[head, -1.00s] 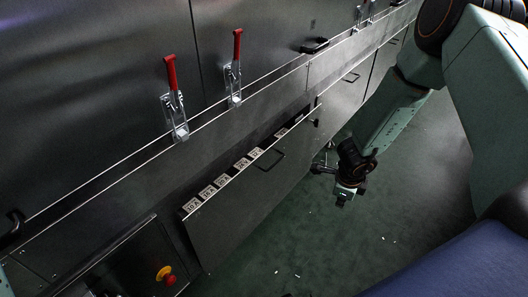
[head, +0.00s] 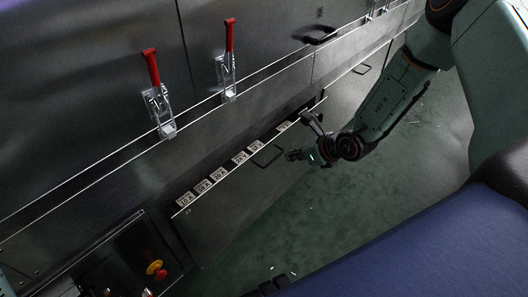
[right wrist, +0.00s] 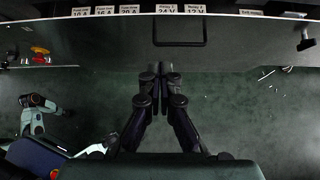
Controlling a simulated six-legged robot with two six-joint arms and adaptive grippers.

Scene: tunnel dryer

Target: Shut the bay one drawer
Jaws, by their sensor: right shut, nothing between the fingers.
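A wide dark metal drawer (head: 225,203) stands partly out of the long cabinet, with a row of labelled boxes showing behind its front edge. No bay number is readable. Its black bar handle (head: 268,156) is on the front, and it shows in the right wrist view (right wrist: 180,44). My right gripper (head: 292,155) is close in front of the drawer, just right of the handle in the head view. In the right wrist view its fingers (right wrist: 160,70) are shut and empty, pointing at the drawer front below the handle. Contact cannot be told. My left gripper is not in view.
Two red-handled toggle clamps (head: 158,95) (head: 227,62) sit on the cabinet face above the drawer. A red and yellow button (head: 156,269) is on a panel at the lower left. A black knob (right wrist: 305,43) stands right of the handle. The green floor (head: 330,215) is mostly clear.

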